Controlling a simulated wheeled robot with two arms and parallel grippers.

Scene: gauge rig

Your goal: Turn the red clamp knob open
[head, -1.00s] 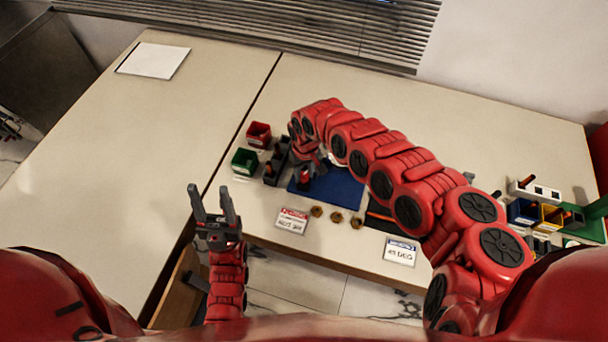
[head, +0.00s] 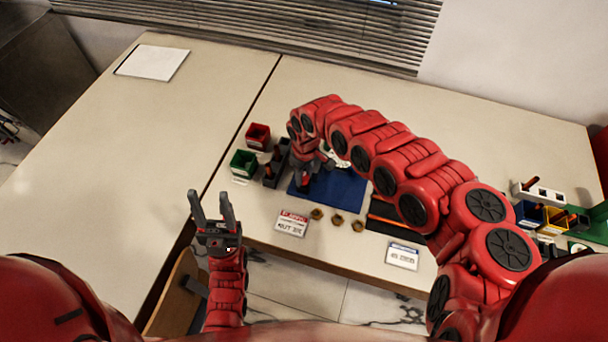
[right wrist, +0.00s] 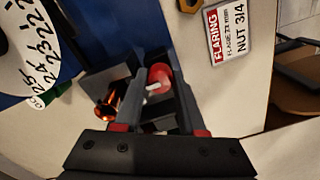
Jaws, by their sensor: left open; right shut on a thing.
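The red clamp knob (right wrist: 160,76) shows in the right wrist view between the fingertips of my right gripper (right wrist: 155,72), which is shut on it. A pale pin or bar shows at the knob; its turn angle is hard to tell. A white dial with black numbers (right wrist: 22,50) lies to the left in the wrist view. My left gripper (head: 214,210) is open and empty, at the table's front edge.
Red (head: 257,136) and green (head: 243,163) bins stand left of the mat. Brass nuts (head: 337,219) and a flaring nut card (head: 291,223) lie in front; another card (head: 402,256) lies further right. Coloured bins (head: 550,218) stand far right. The left table is mostly clear.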

